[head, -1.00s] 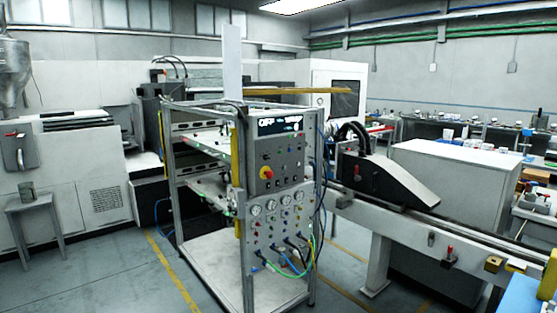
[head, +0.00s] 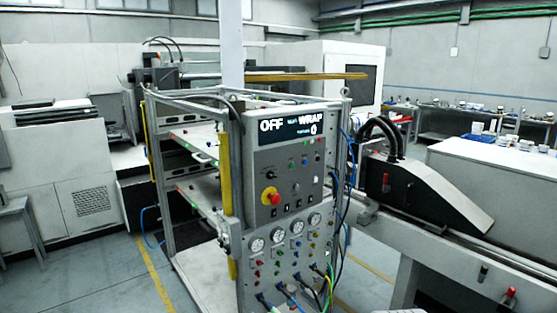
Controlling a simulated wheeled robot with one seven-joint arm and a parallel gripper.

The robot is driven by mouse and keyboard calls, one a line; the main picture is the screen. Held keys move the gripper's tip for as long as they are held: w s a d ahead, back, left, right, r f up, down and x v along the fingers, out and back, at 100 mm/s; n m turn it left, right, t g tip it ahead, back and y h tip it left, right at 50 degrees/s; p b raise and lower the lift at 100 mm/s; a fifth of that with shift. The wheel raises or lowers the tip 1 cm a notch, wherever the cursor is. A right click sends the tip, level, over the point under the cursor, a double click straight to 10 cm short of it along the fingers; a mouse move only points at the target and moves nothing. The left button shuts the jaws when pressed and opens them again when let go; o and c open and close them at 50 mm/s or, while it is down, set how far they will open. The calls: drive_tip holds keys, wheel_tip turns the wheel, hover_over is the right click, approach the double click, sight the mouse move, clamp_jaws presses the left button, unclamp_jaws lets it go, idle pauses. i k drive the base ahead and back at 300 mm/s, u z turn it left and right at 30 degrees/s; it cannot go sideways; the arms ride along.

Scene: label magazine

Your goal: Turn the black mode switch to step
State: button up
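The grey control panel (head: 285,165) stands on the front of an aluminium frame, in the middle of the head view. Its dark display (head: 290,126) shows "OFF", "WRAP" and a "0". A red stop button on a yellow base (head: 270,196) sits at the lower left of the panel. A row of small black switches (head: 286,206) lies below and right of it. They are too small for me to tell which one is the mode switch or where it points. My gripper is not in view.
Below the panel are round gauges (head: 257,244), coloured buttons and hanging hoses (head: 326,285). A conveyor with a black sloped cover (head: 425,195) extends to the right. A white cabinet (head: 500,175) stands behind it. Open floor (head: 110,280) lies at the front left.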

sight(270, 175)
drive_tip(key=i, duration=1.2)
drive_tip(key=u, duration=3.05)
drive_tip(key=k, duration=0.75)
drive_tip(key=z, duration=0.15)
